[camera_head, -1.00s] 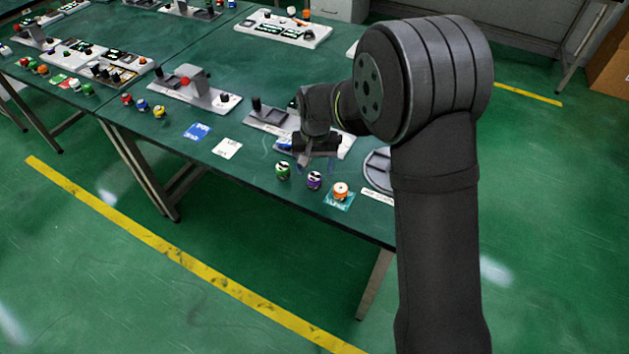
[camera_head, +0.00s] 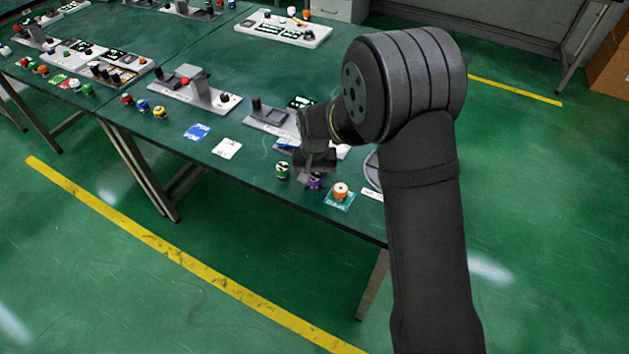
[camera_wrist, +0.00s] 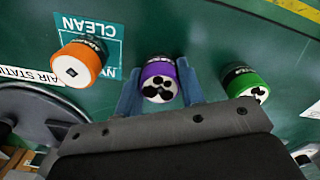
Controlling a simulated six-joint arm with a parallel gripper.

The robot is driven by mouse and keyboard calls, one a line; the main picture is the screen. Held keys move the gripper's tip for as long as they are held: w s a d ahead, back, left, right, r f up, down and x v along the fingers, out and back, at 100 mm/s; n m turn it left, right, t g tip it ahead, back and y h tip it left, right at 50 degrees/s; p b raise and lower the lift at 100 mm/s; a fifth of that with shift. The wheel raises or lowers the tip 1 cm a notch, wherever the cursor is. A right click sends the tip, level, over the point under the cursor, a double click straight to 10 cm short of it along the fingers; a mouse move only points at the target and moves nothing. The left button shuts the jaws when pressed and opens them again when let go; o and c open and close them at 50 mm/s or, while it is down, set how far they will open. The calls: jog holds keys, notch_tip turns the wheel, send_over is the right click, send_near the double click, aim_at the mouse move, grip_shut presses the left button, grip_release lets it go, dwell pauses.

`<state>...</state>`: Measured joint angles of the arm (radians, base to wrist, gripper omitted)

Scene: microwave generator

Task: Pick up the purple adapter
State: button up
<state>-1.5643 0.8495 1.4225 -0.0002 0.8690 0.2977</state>
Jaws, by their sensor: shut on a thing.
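The purple adapter (camera_wrist: 159,82) stands on the green table, a short cylinder with a purple band and a white face with black holes. In the wrist view it is between the two blue fingers of my gripper (camera_wrist: 160,95), which is shut on it. In the head view only a bit of the purple adapter (camera_head: 315,182) shows below my gripper (camera_head: 316,174), the rest being hidden by it. I cannot tell any gap between the adapter and the table.
An orange adapter (camera_wrist: 80,64) on a teal "CLEAN" card (camera_wrist: 107,32) stands on one side, and a green adapter (camera_wrist: 245,85) on the other, both close to the fingers. A grey round fixture (camera_wrist: 62,106) is nearby. The table's front edge (camera_head: 250,192) is close.

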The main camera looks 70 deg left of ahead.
aim_at(314, 176)
jog(key=shift+r, duration=0.6)
notch_tip(314, 176, up, 3)
jog(key=shift+f, duration=0.1)
jog(key=w+d+r, duration=0.6)
jog(key=w+r, duration=0.1)
jog(key=w, duration=0.3)
jog(key=w+d+f+m, duration=0.4)
jog(key=w+d, duration=0.6)
jog(key=w, duration=0.5)
jog(key=w+d+f+m, duration=0.3)
jog(key=w+d, duration=0.7)
jog(key=w, duration=0.4)
jog(key=w+d+f+m, duration=0.2)
jog(key=w+d, duration=0.1)
jog(key=d, duration=0.7)
jog(key=w+d+f+m, duration=0.2)
jog(key=w+d+m, duration=0.1)
jog(key=d, duration=0.8)
jog(key=w+d+f+m, duration=0.2)
jog(key=w+d+f, duration=0.1)
jog(key=d, duration=0.8)
jog(key=shift+w+d+m, duration=0.15)
jog(key=shift+m, duration=0.15)
